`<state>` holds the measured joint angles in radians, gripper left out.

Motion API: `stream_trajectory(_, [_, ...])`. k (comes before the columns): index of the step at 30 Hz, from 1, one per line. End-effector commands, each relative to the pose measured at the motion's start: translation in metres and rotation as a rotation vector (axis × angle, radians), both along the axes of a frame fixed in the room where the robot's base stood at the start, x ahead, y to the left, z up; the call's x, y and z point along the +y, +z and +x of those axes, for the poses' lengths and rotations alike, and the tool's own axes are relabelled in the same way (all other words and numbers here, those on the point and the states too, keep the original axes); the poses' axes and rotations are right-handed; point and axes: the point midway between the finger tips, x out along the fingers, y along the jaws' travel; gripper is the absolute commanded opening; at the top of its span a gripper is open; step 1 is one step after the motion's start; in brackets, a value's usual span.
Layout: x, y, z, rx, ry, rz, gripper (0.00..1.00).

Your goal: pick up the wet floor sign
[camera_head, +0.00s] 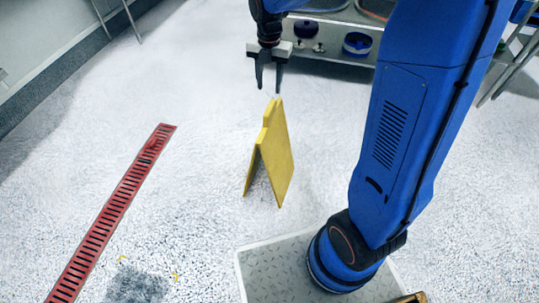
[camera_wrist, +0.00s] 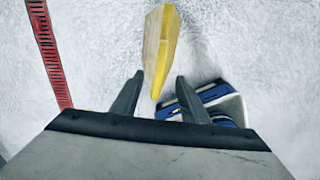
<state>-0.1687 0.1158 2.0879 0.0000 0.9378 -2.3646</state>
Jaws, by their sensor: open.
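The yellow wet floor sign (camera_head: 276,155) stands upright on the speckled floor, folded out like a tent, in the middle of the head view. My gripper (camera_head: 269,77) points down and looks to be above the sign's top edge, with its two dark fingers apart and nothing between them. In the wrist view the sign (camera_wrist: 160,45) shows from above as a narrow yellow shape. Its near end lies just beyond and between the tips of my open gripper (camera_wrist: 158,82). No contact shows.
A red slotted drain grate (camera_head: 115,208) runs along the floor left of the sign. A metal shelf unit (camera_head: 335,48) with several small items stands at the back. A wall (camera_head: 40,40) is at the far left. The floor around the sign is clear.

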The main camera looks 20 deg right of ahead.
Motion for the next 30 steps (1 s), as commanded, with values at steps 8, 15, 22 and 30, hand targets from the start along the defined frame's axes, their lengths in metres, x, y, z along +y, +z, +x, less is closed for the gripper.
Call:
stream_trajectory(8, [0.000, -0.051, -0.001, 0.004, -0.002, -0.001, 0.41])
stream_trajectory(15, [0.000, -0.084, -0.001, 0.001, -0.002, 0.000, 0.41])
stream_trajectory(22, [-0.001, -0.097, -0.001, 0.003, -0.003, 0.000, 0.41])
stream_trajectory(30, [-0.001, -0.132, -0.002, 0.003, -0.003, 0.000, 0.41])
